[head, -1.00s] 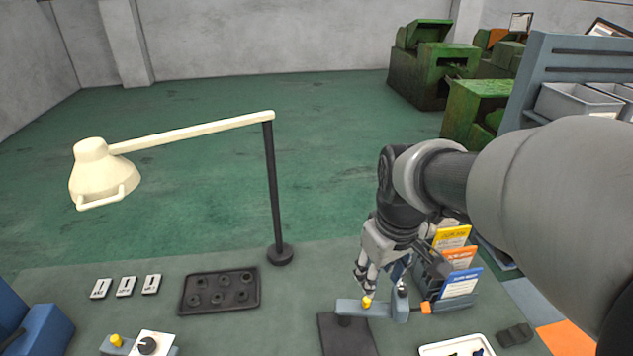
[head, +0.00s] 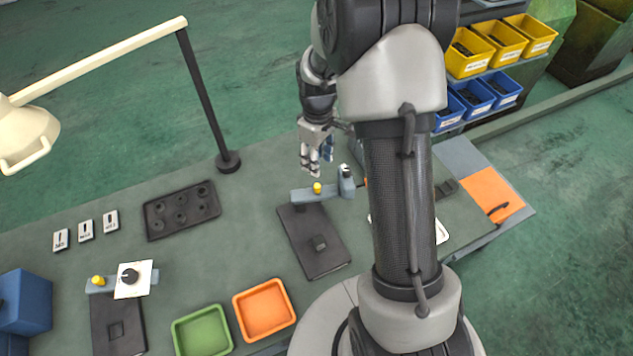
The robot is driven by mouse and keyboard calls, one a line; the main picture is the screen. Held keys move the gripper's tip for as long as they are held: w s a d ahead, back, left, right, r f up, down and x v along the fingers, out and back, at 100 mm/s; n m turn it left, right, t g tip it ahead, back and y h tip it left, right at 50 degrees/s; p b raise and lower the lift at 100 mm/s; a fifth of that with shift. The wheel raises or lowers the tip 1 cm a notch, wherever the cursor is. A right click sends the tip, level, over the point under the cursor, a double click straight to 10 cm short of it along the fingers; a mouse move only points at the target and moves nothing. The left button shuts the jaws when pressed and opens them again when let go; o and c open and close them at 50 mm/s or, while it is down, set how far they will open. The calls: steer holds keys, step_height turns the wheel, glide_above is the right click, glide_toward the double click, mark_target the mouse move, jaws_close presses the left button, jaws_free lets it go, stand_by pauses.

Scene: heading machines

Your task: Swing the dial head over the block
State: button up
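A dark base plate (head: 305,262) lies on the bench right of centre in the head view, with a small dark block (head: 318,242) on it. Behind the block a grey swing arm (head: 303,195) with a yellow knob (head: 317,188) lies crosswise. Its right end carries an upright grey head (head: 346,184); its dial face is not visible. My gripper (head: 317,170) points down just above and behind the knob, with fingers apart and nothing between them. A second stand at left has its own plate (head: 103,311), block (head: 115,332), yellow knob (head: 98,281) and white dial head (head: 143,284).
Green (head: 202,332) and orange (head: 264,309) trays stand at the front. A black tray (head: 182,210) and small white cards (head: 85,231) lie behind. A lamp post (head: 205,100) rises at the back. My arm hides part of a white tray (head: 441,232) at right.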

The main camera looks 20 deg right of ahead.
mark_target(317, 186)
step_height(317, 186, down, 12)
steer(key=shift+r+b, duration=0.2)
steer(key=shift+b, duration=0.15)
steer(key=shift+c, duration=0.2)
jaws_close()
stand_by(0.5)
